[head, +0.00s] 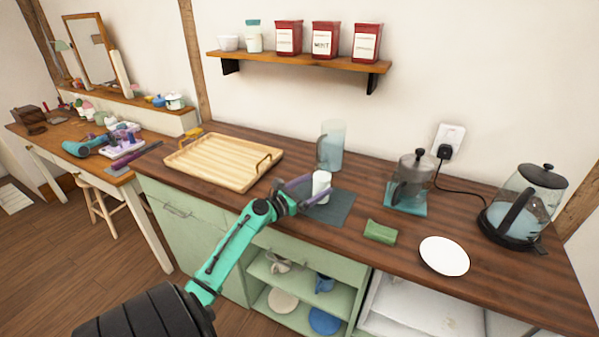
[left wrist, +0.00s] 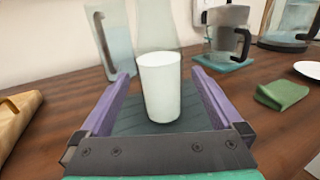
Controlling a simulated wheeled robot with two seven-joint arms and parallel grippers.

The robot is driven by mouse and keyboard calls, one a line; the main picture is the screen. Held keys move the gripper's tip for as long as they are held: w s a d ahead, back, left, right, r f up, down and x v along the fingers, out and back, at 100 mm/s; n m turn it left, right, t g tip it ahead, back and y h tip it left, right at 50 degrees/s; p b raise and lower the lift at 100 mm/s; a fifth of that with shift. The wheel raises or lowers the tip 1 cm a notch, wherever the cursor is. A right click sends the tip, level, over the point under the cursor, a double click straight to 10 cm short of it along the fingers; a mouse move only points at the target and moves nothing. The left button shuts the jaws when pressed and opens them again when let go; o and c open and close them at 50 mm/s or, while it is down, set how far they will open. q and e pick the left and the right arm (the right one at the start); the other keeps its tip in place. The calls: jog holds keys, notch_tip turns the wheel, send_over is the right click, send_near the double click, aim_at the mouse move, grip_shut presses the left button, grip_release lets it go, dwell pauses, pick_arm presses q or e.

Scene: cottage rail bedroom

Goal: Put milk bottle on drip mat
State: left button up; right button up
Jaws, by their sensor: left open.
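The milk bottle (left wrist: 160,88) is clear glass with white milk in its lower part. It stands upright on the dark grey ribbed drip mat (left wrist: 133,120). In the head view the bottle (head: 321,185) shows as a white shape near the rear left of the mat (head: 337,208). My left gripper (head: 313,188) is open, with one purple finger on each side of the bottle. In the left wrist view the gripper (left wrist: 160,76) shows gaps between fingers and glass. My right gripper is in neither view.
A clear jug (head: 331,146) stands close behind the bottle. A wooden tray (head: 222,163) lies to the left. To the right are a French press (head: 411,178) on a teal mat, a green cloth (head: 380,232), a white plate (head: 444,256) and a kettle (head: 525,208).

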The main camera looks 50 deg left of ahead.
pick_arm(q)
jog(key=s+b, duration=0.1)
jog(key=s, duration=0.7)
jog(key=shift+a, duration=0.2)
jog(key=shift+s, duration=0.3)
